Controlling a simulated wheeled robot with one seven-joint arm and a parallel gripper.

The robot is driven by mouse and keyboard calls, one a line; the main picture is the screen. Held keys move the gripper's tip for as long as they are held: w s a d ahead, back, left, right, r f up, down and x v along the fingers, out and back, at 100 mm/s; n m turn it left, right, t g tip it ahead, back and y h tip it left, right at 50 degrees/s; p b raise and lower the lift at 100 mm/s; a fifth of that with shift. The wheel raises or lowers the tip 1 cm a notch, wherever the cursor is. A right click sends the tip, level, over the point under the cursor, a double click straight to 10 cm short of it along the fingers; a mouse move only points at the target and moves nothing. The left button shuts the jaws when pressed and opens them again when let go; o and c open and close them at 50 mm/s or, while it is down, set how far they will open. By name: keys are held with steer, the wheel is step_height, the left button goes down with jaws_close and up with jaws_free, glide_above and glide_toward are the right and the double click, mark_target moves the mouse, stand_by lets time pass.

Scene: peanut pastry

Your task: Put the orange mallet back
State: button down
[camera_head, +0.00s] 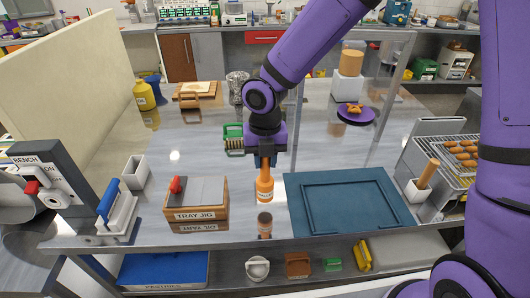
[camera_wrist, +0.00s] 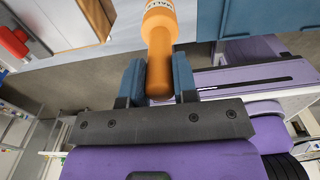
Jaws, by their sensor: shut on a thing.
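The orange mallet (camera_head: 265,188) hangs upright below my gripper (camera_head: 266,160), its wider labelled head down and its handle up. It is over the shiny metal table, between the tray jig and the blue mat. My gripper is shut on the mallet's handle. In the wrist view the mallet (camera_wrist: 160,45) sits between the two blue fingers of my gripper (camera_wrist: 158,80), its head pointing away at the top. A reflection shows below the head, and a gap seems to lie between them. No marked resting place for the mallet is clear to me.
The wooden tray jig (camera_head: 197,214) with a red knob stands left of the mallet. The blue framed mat (camera_head: 345,203) lies to the right. A green-ended brush or roller (camera_head: 234,138) lies behind my gripper. A white bin (camera_head: 136,171) stands left. A purple plate (camera_head: 356,115) is behind the mat.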

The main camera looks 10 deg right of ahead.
mark_target(265, 172)
steer(key=shift+f, duration=2.4)
steer(key=c, duration=0.8)
jaws_free()
